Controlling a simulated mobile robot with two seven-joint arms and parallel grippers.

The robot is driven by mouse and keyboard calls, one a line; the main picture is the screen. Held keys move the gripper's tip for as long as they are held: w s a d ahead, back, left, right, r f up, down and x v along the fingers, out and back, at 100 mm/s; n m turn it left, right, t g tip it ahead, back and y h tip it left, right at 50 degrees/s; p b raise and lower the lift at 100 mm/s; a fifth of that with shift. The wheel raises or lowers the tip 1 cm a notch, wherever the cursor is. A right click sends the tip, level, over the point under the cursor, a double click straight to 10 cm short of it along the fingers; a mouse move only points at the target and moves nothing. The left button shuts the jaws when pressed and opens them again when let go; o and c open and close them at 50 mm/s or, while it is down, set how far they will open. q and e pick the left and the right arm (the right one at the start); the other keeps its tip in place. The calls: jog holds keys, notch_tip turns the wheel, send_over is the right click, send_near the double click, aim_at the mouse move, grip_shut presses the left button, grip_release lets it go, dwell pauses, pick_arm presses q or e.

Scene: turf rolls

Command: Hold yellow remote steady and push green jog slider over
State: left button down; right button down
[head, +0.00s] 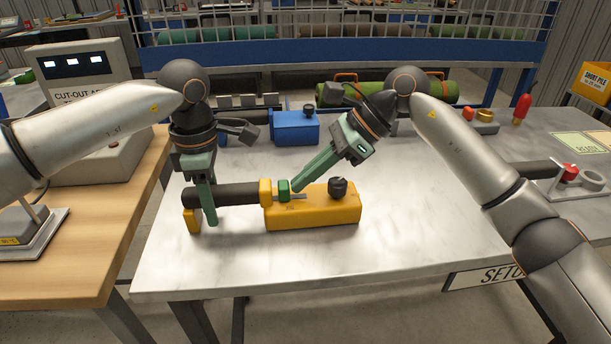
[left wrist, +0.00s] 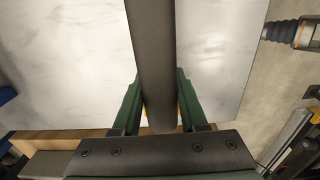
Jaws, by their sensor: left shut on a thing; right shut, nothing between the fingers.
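The yellow remote (head: 325,211) lies on the metal table with a black knob on top and a black handle (head: 235,195) reaching left to a yellow end piece. My left gripper (head: 207,212) is shut around the handle; in the left wrist view the handle (left wrist: 155,65) runs between its green fingers (left wrist: 158,100). The green jog slider (head: 284,190) sits on the remote's left part, close to the yellow collar, beside a short metal rail. My right gripper (head: 297,187) is shut and empty, its tips at the slider's right side. I cannot tell whether they touch it.
A blue remote-like box (head: 295,128) stands behind on the table. A green roll (head: 440,91) lies at the back. A device with a red knob (head: 570,171) is at the right. The front of the metal table (head: 400,260) is clear. A wooden table (head: 70,235) adjoins at the left.

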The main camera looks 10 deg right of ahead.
pick_arm(q)
jog(key=shift+s+d+f, duration=0.1)
jog(key=shift+d+f, duration=0.1)
jog(key=shift+f, duration=0.05)
pick_arm(e)
jog(key=shift+s+a, duration=0.15)
jog(key=shift+a, duration=0.1)
dwell(0.3)
pick_arm(q)
jog(key=shift+a, duration=0.1)
pick_arm(e)
jog(key=v, duration=1)
jog(key=shift+d, duration=0.2)
pick_arm(q)
jog(key=c, duration=0.7)
grip_release()
jog(key=o, duration=0.3)
jog(key=shift+r, duration=0.15)
jog(key=shift+o, duration=0.2)
jog(key=shift+a, duration=0.1)
